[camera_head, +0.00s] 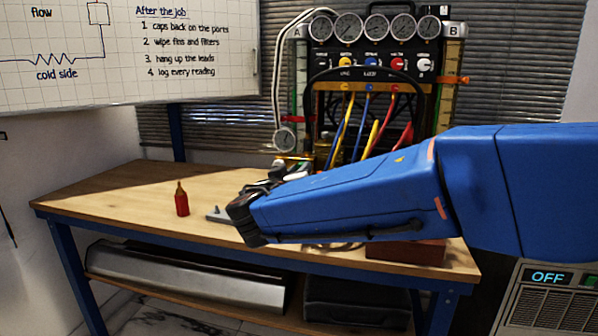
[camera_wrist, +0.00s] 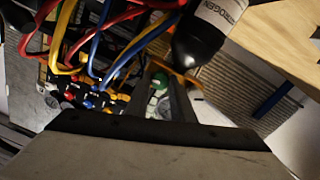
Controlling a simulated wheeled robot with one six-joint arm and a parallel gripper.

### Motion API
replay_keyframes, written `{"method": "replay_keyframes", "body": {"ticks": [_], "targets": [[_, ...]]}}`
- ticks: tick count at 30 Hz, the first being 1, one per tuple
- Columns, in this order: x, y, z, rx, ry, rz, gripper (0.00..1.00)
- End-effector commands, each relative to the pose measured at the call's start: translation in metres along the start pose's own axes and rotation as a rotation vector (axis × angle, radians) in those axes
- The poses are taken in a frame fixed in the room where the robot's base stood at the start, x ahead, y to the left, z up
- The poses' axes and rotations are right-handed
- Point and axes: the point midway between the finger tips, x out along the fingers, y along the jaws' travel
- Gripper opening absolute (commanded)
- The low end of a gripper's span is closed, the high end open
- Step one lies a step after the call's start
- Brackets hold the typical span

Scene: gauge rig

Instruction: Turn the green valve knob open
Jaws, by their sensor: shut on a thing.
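The green valve knob (camera_wrist: 158,81) shows in the middle of the wrist view, with a pale part just below it. My gripper (camera_wrist: 163,90) has its two dark fingers on either side of the knob and is shut on it. The fingers cover part of the knob, so how far it is turned cannot be told. In the head view my blue arm reaches across the bench from the right. My fingertips and the green knob cannot be made out there.
A dark nitrogen bottle (camera_wrist: 203,40) stands close beside my fingers in the wrist view. Red, yellow and blue hoses (camera_wrist: 90,38) hang nearby. The gauge rig (camera_head: 372,62) stands at the back of the bench (camera_head: 120,195). A red bottle (camera_head: 182,201) stands on the left, with bare wood around it.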

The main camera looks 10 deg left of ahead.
Motion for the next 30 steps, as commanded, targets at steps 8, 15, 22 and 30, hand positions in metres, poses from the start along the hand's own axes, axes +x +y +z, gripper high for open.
{"method": "replay_keyframes", "body": {"ticks": [8, 15, 22, 30], "targets": [[0.0002, -0.0003, -0.0001, -0.252, 0.000, 0.000, 0.00], [0.0002, -0.0005, -0.0002, -0.481, 0.000, 0.000, 0.00], [0.0002, -0.0007, -0.0001, -0.699, 0.001, 0.000, 0.00], [0.0002, -0.0009, 0.0000, -0.955, 0.001, 0.000, 0.00]]}}
